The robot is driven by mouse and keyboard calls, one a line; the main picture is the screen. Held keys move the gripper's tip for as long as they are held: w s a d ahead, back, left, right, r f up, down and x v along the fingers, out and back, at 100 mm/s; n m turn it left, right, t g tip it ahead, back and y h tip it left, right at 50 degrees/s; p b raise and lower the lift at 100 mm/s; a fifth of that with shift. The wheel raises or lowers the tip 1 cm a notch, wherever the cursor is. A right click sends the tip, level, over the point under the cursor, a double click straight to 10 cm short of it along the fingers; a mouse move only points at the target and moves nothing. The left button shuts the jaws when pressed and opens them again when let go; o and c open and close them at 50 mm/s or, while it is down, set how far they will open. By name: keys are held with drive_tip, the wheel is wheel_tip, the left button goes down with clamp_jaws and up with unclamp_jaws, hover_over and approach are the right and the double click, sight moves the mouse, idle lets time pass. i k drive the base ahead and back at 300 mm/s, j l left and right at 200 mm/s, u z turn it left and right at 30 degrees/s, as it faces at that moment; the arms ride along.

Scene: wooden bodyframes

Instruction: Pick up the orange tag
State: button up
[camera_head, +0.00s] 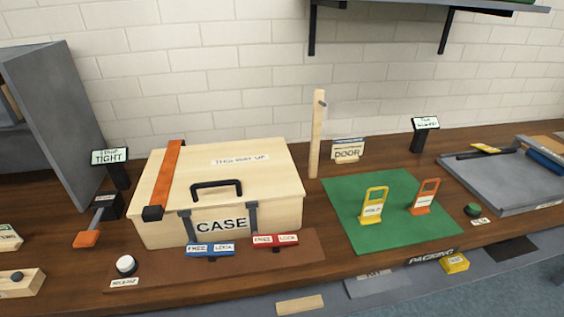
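The orange tag (421,207) stands upright on the right part of a green mat (396,237) on the wooden workbench. It has an open loop at the top and a white label near its base. A yellow tag (372,221) of similar shape stands to its left on the same mat, with a small gap between them. My gripper is not in view.
A wooden case (274,179) with an orange strap stands left of the mat. A wooden post (316,140) and a DOOR sign (347,151) stand behind it. A grey tray (502,197) and a green button (473,209) lie right. The mat's front is clear.

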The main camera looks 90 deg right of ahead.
sight(422, 202)
drive_tip(key=k+l, duration=0.7)
drive_tip(key=k, duration=0.25)
drive_tip(key=k+z, duration=0.1)
drive_tip(key=z, duration=0.3)
drive_tip(key=l+z, duration=0.15)
drive_tip(key=z, duration=0.3)
drive_tip(key=k+l+z, duration=0.1)
drive_tip(key=z, duration=0.3)
drive_tip(key=l+z, duration=0.15)
drive_tip(key=z, duration=0.3)
